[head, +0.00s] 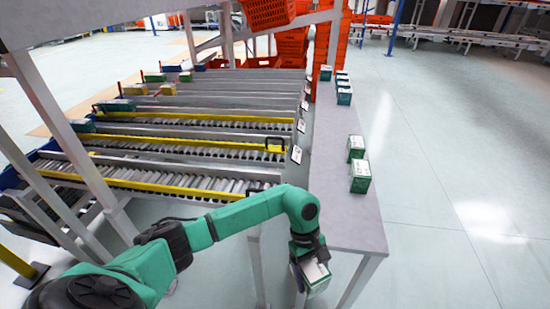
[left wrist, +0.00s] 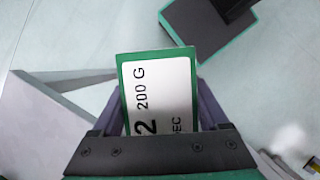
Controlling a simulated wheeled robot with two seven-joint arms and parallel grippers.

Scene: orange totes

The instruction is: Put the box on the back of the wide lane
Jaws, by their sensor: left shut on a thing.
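My left gripper (head: 306,255) is shut on a green box with a white label (head: 315,274). It holds the box in front of the near end of the grey table, over the floor. In the left wrist view the box (left wrist: 157,95) sits between the gripper's fingers (left wrist: 160,110), its label reading "200 G". The roller lanes lie left of the table. A wide lane of rollers (head: 170,178) with yellow rails is nearest me, and similar lanes lie behind it. My right gripper is not in view.
The grey table (head: 335,215) carries several green-and-white boxes, the nearest one (head: 360,177) at its right edge. Orange totes (head: 290,45) are stacked behind the lanes. A slanted grey post (head: 65,130) stands at the left. The floor at the right is clear.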

